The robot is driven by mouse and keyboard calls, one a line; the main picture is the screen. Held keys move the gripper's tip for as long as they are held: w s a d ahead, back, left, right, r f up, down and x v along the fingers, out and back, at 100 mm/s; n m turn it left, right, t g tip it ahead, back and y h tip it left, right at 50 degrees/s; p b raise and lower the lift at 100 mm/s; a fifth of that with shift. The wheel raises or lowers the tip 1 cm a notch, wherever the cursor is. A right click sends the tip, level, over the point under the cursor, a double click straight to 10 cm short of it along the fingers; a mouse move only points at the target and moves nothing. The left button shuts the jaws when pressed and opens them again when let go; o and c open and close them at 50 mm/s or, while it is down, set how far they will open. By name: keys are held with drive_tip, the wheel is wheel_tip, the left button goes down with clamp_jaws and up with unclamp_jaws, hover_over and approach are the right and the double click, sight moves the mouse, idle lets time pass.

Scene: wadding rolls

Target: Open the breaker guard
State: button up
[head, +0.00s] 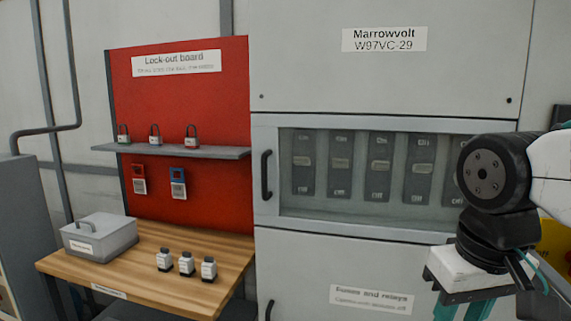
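The breaker guard (310,215) is a clear window in a grey frame across the middle of the Marrowvolt cabinet (390,75). It looks closed. Its dark vertical handle (266,175) is on the left side of the frame. Behind the window is a row of several breakers (341,165) with On and Off labels. My gripper (462,306) is at the lower right, apart from the handle, with teal fingers cut off by the bottom edge. Its fingertips are out of view. My arm hides the right end of the guard.
A red lock-out board (215,95) has a grey shelf (225,153) with several padlocks and two hanging tags. A wooden table (215,255) holds a grey box (100,238) and three small dark-and-white items (187,263). A lower panel (300,290) reads Fuses and relays.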

drive_tip(key=w+a+r+t, duration=0.1)
drive_tip(key=w+a+r, duration=0.3)
drive_tip(key=w+r, duration=0.25)
drive_tip(key=w+a+r, duration=0.3)
drive_tip(key=w+r, duration=0.2)
drive_tip(key=w, duration=0.3)
wheel_tip(320, 180, up, 8)
drive_tip(key=f+m+t, duration=0.1)
drive_tip(key=m+t, duration=0.1)
hover_over(264, 162)
drive_tip(key=s, duration=0.2)
drive_tip(key=shift+a+r, duration=0.25)
drive_tip(key=shift+a, duration=0.05)
drive_tip(key=x, duration=0.7)
drive_tip(key=shift+d+f, duration=0.15)
drive_tip(key=shift+d, duration=0.1)
clamp_jaws()
